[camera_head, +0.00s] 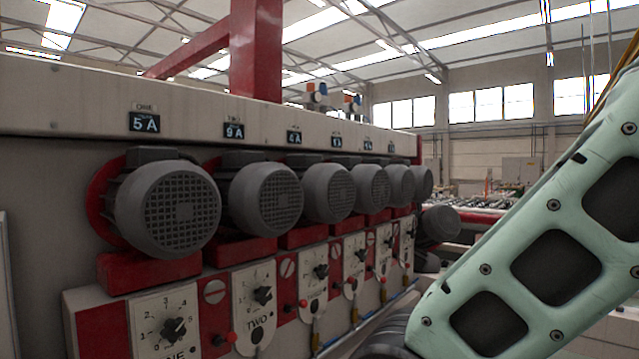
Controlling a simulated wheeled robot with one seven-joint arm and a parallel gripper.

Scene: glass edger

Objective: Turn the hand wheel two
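A row of white dial plates runs along the red lower front of the machine, each with a small black knob. The plate marked TWO (243,312) is second from the left, and its black knob, hand wheel two (262,295), sits among printed numbers. The plate marked ONE (150,338) with its own black knob (174,329) is at the lower left, partly cut off by the frame. My light green arm crosses the right side. My gripper is not in view, and nothing is seen touching the knob of plate TWO.
Several grey motors (180,210) stick out above the dials, under a beam with ampere displays (234,131). Further plates recede to the right. A roller table (505,200) lies behind on the right.

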